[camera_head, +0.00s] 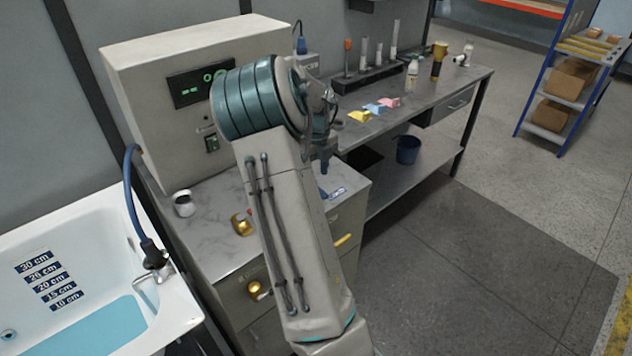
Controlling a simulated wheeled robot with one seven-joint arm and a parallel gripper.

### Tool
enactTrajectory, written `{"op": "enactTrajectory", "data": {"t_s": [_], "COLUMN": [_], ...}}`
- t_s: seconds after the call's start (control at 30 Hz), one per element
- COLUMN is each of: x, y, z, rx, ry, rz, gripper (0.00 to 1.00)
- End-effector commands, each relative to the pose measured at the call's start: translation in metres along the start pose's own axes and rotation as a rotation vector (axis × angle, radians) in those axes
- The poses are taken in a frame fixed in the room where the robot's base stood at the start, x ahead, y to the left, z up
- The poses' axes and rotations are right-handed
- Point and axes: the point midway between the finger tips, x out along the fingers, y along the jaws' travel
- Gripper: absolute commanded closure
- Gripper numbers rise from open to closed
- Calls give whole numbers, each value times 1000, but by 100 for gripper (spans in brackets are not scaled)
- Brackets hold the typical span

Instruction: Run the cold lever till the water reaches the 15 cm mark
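The white bathtub (182,307) is at the lower left, partly cut off by the frame. Dark depth labels run down its inner wall, with the 15 cm mark (58,294) just above the 10 cm mark (67,302). Light blue water (88,332) lies in the tub, its visible edge below the 10 cm label. A metal tap (157,272) with a dark blue hose is on the tub's right rim; I cannot make out a separate cold lever or a stream. My gripper (324,164) hangs over the counter, right of the tub and away from the tap. Its fingers are too small and partly hidden to judge.
Gold knobs (241,224) and a white cup-like item (183,203) are by the counter. A workbench (440,95) with tubes and bottles extends right. The floor (450,270) at lower right is clear.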

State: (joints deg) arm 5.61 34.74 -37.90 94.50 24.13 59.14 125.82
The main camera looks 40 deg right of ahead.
Motion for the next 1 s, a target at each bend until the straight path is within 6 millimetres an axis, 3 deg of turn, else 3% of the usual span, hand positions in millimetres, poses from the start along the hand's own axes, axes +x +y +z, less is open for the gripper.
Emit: {"op": "enactTrajectory", "data": {"t_s": [0.2, 0.4, 0.6, 1.0], "x": [-51, -82, -92, -93], "y": [0, -1, -1, -1], "z": [1, 0, -1, 0], "rx": [-1, 1, 2, 2], "ry": [-4, -2, 1, 1], "rz": [-3, -2, 0, 0], "gripper": [60, 60, 60, 60]}}
